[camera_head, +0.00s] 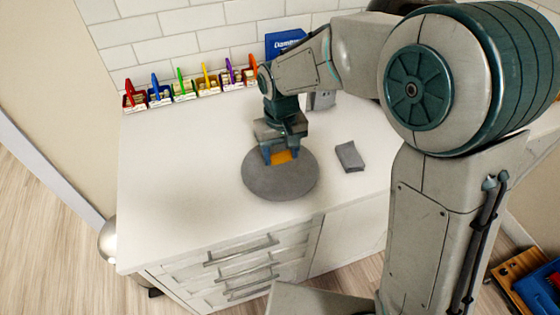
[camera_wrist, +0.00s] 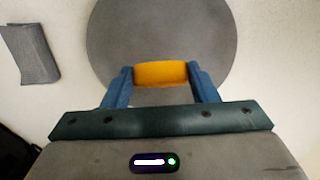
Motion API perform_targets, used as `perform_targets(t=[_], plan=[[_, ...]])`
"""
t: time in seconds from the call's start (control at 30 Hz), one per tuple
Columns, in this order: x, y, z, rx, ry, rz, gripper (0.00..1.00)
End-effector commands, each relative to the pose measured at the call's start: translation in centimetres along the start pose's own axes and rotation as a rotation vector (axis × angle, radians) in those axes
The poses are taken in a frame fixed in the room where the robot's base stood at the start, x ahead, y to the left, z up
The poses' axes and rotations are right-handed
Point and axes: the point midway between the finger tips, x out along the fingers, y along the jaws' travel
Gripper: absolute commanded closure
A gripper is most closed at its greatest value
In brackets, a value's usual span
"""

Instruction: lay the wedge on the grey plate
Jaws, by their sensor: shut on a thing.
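The wedge (camera_head: 281,157) is a small orange-yellow piece. It is between the blue fingers of my gripper (camera_head: 280,157), which is shut on it. In the wrist view the wedge (camera_wrist: 160,74) spans the gap between the two fingertips (camera_wrist: 160,78). The grey plate (camera_head: 280,184) is a round, flat disc on the white counter, and it also shows in the wrist view (camera_wrist: 160,30). The gripper and wedge are over the plate's back part in the head view. I cannot tell whether the wedge touches the plate.
Several small coloured bins (camera_head: 184,90) line the wall at the back left. A blue box (camera_head: 284,42) stands at the back. The counter left of the plate is clear.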

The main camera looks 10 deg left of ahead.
Motion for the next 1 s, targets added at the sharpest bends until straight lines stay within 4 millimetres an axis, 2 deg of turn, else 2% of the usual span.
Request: perform_targets(t=[0.33, 0.77, 0.8, 0.83, 1.0], plan=[[3.9, -0.3, 0.1, 0.002, -0.002, 0.000, 0.68], [4.7, -0.3, 0.0, 0.002, 0.000, 0.000, 0.68], [4.5, -0.3, 0.0, 0.001, 0.001, 0.000, 0.36], [4.5, -0.3, 0.0, 0.001, 0.000, 0.000, 0.27], [4.5, -0.3, 0.0, 0.001, 0.000, 0.000, 0.25]])
